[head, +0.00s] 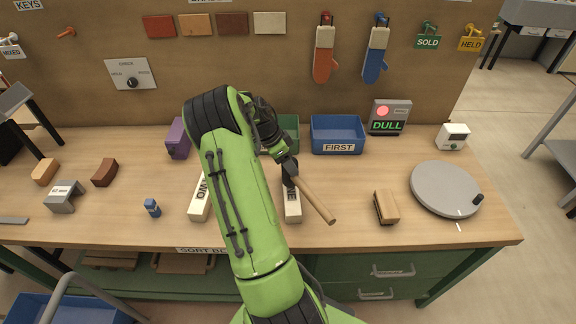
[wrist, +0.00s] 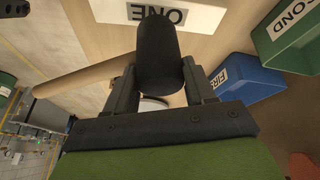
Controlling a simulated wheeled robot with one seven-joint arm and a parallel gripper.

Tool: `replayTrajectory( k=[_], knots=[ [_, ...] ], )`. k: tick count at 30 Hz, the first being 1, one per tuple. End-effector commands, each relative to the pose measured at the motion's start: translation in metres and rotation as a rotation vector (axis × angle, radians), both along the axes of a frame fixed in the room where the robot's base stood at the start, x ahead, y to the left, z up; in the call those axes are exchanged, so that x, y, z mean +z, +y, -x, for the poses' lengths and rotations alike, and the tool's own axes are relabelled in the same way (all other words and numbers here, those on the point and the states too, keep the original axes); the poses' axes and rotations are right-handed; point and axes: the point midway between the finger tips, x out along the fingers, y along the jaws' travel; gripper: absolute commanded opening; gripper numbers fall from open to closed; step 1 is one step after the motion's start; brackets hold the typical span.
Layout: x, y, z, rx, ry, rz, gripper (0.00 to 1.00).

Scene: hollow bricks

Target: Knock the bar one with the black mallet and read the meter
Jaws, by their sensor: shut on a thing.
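My gripper (wrist: 158,88) is shut on the black mallet (wrist: 158,50), whose black head sits between the fingers. Its wooden handle (head: 316,199) points toward the front right in the head view. The mallet is over the far part of bar one (head: 292,208), a pale bar labelled ONE; it also shows in the wrist view (wrist: 200,16). I cannot tell whether mallet and bar touch. Bar two (head: 199,200) lies to the left, partly hidden by my arm. The meter (head: 389,117) stands at the back, with a red light lit and DULL in green on its screen.
A blue bin (head: 338,133) labelled FIRST and a green bin (head: 289,126) stand at the back. A round grey turntable (head: 445,188) is at the right, with a brown-and-black block (head: 386,206) left of it. Small blocks and a purple box (head: 178,139) are at the left.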

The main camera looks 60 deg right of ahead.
Motion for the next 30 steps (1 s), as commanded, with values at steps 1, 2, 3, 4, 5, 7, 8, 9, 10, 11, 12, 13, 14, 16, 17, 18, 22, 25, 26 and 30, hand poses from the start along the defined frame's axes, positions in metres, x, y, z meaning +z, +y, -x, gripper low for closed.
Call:
replayTrajectory(
  k=[1,2,3,4,5,7,8,9,10,11,12,13,14,16,17,18,22,25,26,30],
  knots=[
    [0.001,0.0,0.0,0.0,0.001,-0.001,0.04],
    [0.001,0.0,0.0,0.0,0.001,-0.001,0.04],
    [0.0,0.0,0.0,0.0,0.001,0.0,0.04],
    [0.0,0.0,0.0,0.0,0.001,0.0,0.04],
    [0.0,0.0,0.0,0.0,0.001,0.0,0.04],
    [0.002,0.0,0.0,-0.001,0.0,0.001,0.04],
    [0.005,0.0,0.0,-0.001,0.0,0.001,0.04],
    [0.01,0.0,0.0,-0.002,0.0,0.001,0.04],
    [0.015,0.0,0.0,-0.002,-0.001,0.002,0.04],
    [0.02,-0.001,0.0,-0.002,-0.001,0.003,0.04],
    [0.028,-0.001,0.0,-0.001,-0.002,0.004,0.04],
    [0.033,-0.001,0.0,-0.001,-0.002,0.003,0.04],
    [0.038,-0.001,0.0,-0.001,-0.001,0.003,0.04],
    [0.043,0.0,0.0,0.0,0.0,0.002,0.04],
    [0.043,0.0,0.0,-0.001,0.0,0.001,0.04],
    [0.042,0.0,0.0,-0.001,0.0,0.001,0.04],
    [0.04,0.0,0.0,-0.001,0.001,0.0,0.04],
    [0.04,0.0,0.0,-0.001,0.001,0.0,0.04],
    [0.04,0.0,0.0,-0.001,0.0,0.001,0.04],
    [0.04,0.0,0.0,-0.001,0.0,0.001,0.04]
  ],
)
